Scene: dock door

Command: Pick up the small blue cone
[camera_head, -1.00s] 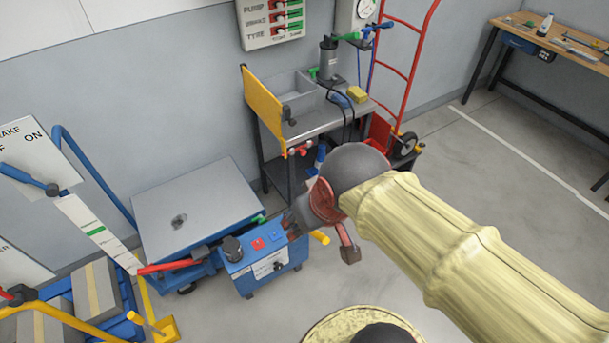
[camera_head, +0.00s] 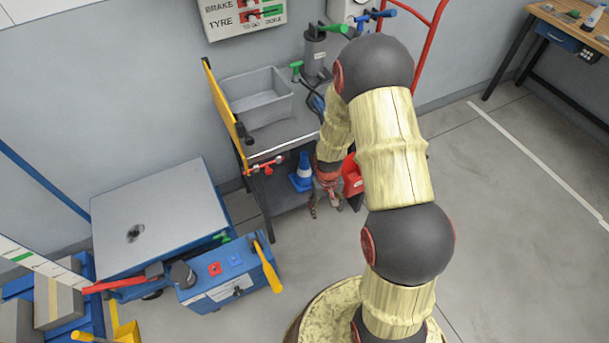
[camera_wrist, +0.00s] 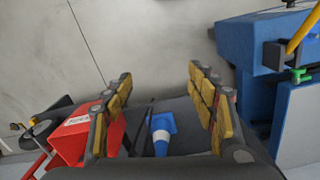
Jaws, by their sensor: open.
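The small blue cone (camera_head: 303,172) has a white band and stands on the lower shelf (camera_head: 283,194) of the grey workbench cart in the head view. In the wrist view the cone (camera_wrist: 161,134) shows between my open fingers, beyond them and apart from them. My gripper (camera_head: 325,207) is at the front of the cart, to the right of the cone in the head view. Its two padded fingers (camera_wrist: 163,95) are spread wide and hold nothing. The cone's far side is hidden.
The cart's top (camera_head: 285,130) with a grey bin (camera_head: 258,98) lies above the cone. A blue lift table (camera_head: 160,215) and blue control box (camera_head: 228,272) stand left. Open floor lies in front.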

